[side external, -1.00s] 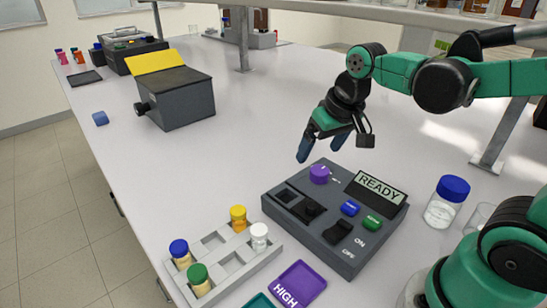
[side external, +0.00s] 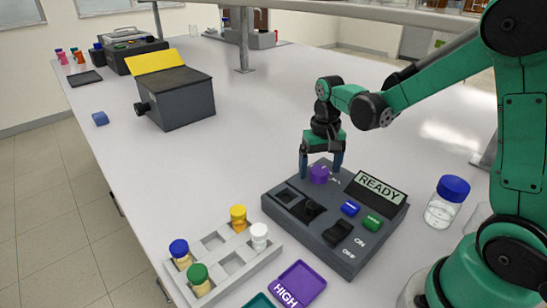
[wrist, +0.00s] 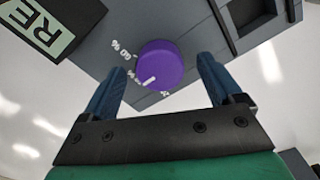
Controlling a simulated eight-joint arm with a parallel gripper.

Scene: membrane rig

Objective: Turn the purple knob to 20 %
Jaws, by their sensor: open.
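The purple knob (side external: 319,173) stands at the back corner of the grey control box (side external: 350,250). In the wrist view the knob (wrist: 160,64) carries a white pointer line, with partly legible percent marks beside it; I cannot read its setting for certain. My gripper (side external: 320,168) points down above the knob. Its two blue fingers are open, and in the wrist view the gripper (wrist: 162,78) has one finger to each side of the knob's near edge, with gaps showing. The display (side external: 377,189) reads READY.
The box also has a blue button (side external: 350,208), a green button (side external: 372,223) and a black switch (side external: 337,233). A vial rack (side external: 225,262) and a purple HIGH tray (side external: 299,286) lie in front. A blue-capped jar (side external: 447,203) stands at right.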

